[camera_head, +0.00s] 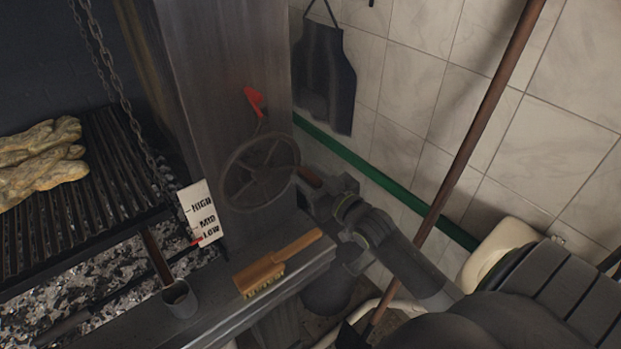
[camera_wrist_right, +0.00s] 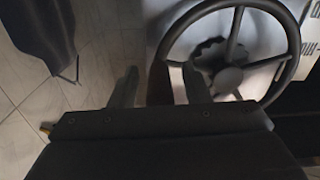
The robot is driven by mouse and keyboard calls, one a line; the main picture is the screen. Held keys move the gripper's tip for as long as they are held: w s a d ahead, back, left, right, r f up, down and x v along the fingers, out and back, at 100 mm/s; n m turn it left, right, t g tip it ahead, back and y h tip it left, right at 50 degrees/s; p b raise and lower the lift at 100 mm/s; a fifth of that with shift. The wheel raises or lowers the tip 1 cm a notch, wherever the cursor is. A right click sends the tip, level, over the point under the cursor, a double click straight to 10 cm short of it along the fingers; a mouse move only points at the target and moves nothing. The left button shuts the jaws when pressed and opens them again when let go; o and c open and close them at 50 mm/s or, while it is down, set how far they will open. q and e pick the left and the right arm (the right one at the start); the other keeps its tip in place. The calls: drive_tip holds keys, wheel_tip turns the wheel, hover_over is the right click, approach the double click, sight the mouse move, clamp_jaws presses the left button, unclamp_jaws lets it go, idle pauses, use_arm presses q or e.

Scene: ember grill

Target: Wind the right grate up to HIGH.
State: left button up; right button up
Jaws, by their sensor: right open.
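The crank wheel (camera_head: 260,172) is a dark spoked handwheel on the steel post, with a brown handle (camera_head: 309,177) at its right rim. My right gripper (camera_head: 312,190) is open at this handle. In the right wrist view, the brown handle (camera_wrist_right: 159,82) shows between the two spread fingers (camera_wrist_right: 159,86), beside the wheel's rim (camera_wrist_right: 170,42); contact cannot be told. A red lever (camera_head: 254,100) sticks up above the wheel. The height plate (camera_head: 200,212) reads HIGH, MID, LOW, and its red pointer (camera_head: 196,242) is at LOW. The grate (camera_head: 100,185) hangs on a chain (camera_head: 122,90).
Pale browned food (camera_head: 40,160) lies on the grate, over ash and coals (camera_head: 100,275). A brown pole (camera_head: 470,150) leans at right. A dark apron (camera_head: 323,75) hangs behind.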

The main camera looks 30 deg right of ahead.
clamp_jaws()
drive_tip(key=shift+f, duration=0.1)
idle(0.3)
